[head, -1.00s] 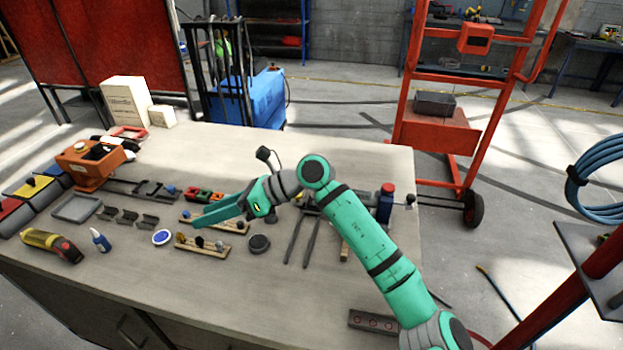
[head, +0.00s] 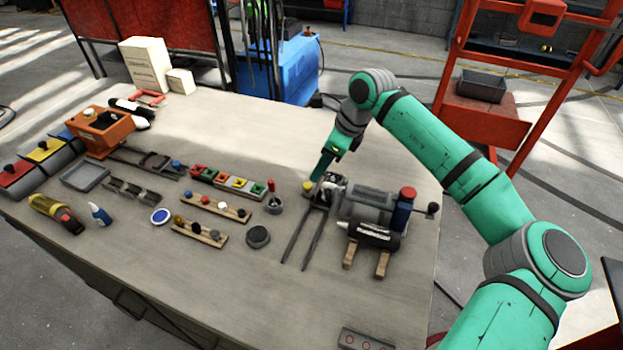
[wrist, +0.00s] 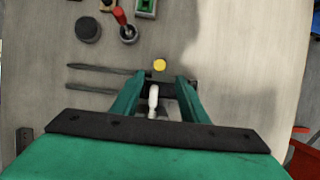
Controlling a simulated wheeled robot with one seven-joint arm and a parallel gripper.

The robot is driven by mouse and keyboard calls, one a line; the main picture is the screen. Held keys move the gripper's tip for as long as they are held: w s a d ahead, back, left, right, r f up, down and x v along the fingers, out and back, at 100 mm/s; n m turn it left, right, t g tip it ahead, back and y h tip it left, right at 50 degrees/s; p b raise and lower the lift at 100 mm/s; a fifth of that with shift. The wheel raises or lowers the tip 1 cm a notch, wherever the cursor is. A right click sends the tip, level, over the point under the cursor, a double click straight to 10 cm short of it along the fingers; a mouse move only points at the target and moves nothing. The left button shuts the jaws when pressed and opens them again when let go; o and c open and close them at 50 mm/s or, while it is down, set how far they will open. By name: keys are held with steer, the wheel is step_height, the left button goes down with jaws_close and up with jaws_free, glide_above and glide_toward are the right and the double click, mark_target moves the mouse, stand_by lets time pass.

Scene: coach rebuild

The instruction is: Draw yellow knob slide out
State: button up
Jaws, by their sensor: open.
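A small yellow knob (head: 308,187) sits at the far left end of the grey mechanism (head: 350,196) on the bench. It also shows in the wrist view (wrist: 159,65), just beyond my fingertips and roughly centred between them. My gripper (head: 319,176) points down close beside the knob, and I cannot tell whether they touch. In the wrist view my gripper (wrist: 161,80) has its two green fingers spread apart with nothing held. The slide that carries the knob is mostly hidden by the fingers. A white rod (wrist: 153,100) shows between the fingers.
Two dark rails (head: 302,236) extend from the mechanism toward the bench front. A grey cup with a red-handled tool (head: 273,203) and a round dark puck (head: 258,237) stand to the left. A blue cylinder with a red cap (head: 404,207) stands at right. The bench behind is clear.

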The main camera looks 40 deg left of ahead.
mark_target(309, 185)
steer(key=x, duration=0.7)
steer(key=shift+s+a+f, duration=0.1)
steer(key=shift+a+f, duration=0.15)
jaws_close()
